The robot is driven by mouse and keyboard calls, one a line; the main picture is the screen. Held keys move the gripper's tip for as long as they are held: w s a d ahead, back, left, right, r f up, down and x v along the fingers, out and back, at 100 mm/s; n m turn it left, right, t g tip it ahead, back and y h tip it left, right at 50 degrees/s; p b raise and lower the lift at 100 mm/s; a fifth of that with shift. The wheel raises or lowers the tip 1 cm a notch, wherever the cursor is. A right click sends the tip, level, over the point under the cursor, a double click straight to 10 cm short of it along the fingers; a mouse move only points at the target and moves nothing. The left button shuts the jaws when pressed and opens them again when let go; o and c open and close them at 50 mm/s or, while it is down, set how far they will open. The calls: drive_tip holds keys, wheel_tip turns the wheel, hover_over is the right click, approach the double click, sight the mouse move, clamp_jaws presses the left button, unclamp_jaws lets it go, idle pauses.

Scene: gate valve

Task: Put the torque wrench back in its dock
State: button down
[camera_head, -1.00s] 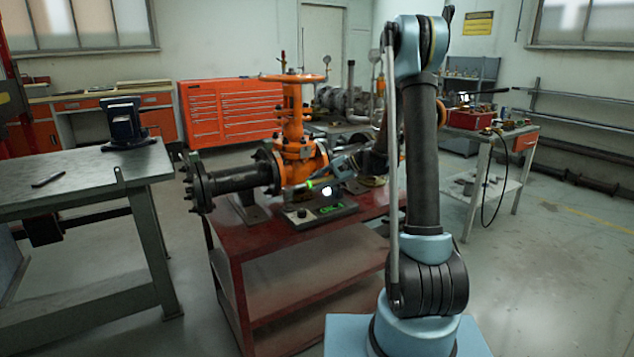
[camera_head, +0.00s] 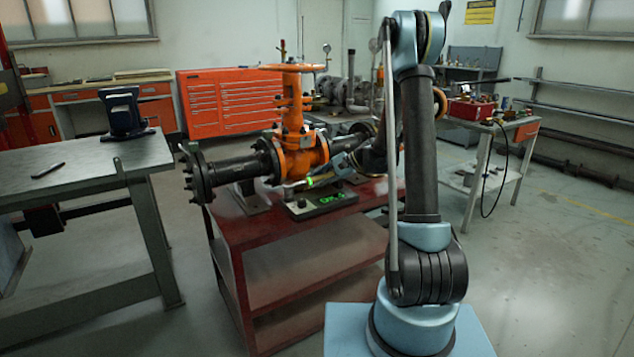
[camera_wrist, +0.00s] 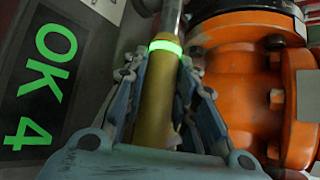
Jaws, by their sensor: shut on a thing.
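The torque wrench shows in the wrist view as a brass-coloured grip (camera_wrist: 155,105) with a glowing green ring and a grey metal shaft running up past it. My gripper (camera_wrist: 160,75) is shut on this grip, one finger on each side. In the head view, the wrench shaft (camera_head: 294,185) and its green ring show low in front of the orange valve (camera_head: 296,140), just above a grey box (camera_head: 322,204) with a lit green display. The wrist view reads "OK 4" on the display (camera_wrist: 45,85). I cannot make out a separate dock; the wrench's far end is unclear.
The valve's orange flanged body (camera_wrist: 235,95) is close to the right of my gripper. A black flanged pipe (camera_head: 232,172) runs left from the valve. All stand on a red table (camera_head: 290,240). A grey workbench (camera_head: 80,170) is at left; floor between is clear.

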drive_tip(key=c, duration=1.2)
unclamp_jaws()
drive_tip(key=shift+d, duration=0.1)
drive_tip(key=v, duration=1.1)
drive_tip(key=shift+d+r, duration=0.15)
drive_tip(key=shift+d, duration=0.25)
drive_tip(key=s+d+r+n+h, duration=0.2)
drive_tip(key=s+h, duration=0.1)
drive_tip(key=s, duration=0.8)
drive_tip(key=s+d+r+n+h, duration=0.1)
drive_tip(key=s+d+r+h, duration=0.15)
drive_tip(key=s, duration=0.85)
drive_tip(key=s+d+f+n+h, duration=0.1)
drive_tip(key=s+d+f+h, duration=0.1)
drive_tip(key=s, duration=0.4)
drive_tip(key=s+d+f+n+t+h, duration=0.1)
drive_tip(key=s+d+f+n+h, duration=0.1)
drive_tip(key=s+d+f, duration=0.2)
drive_tip(key=s+d+f+n+h, duration=0.1)
drive_tip(key=s+d+f+h, duration=0.1)
drive_tip(key=s, duration=0.6)
drive_tip(key=shift+s+d+f+n+t, duration=0.1)
drive_tip(key=shift+d+f+n+t, duration=0.3)
drive_tip(key=shift+d, duration=0.45)
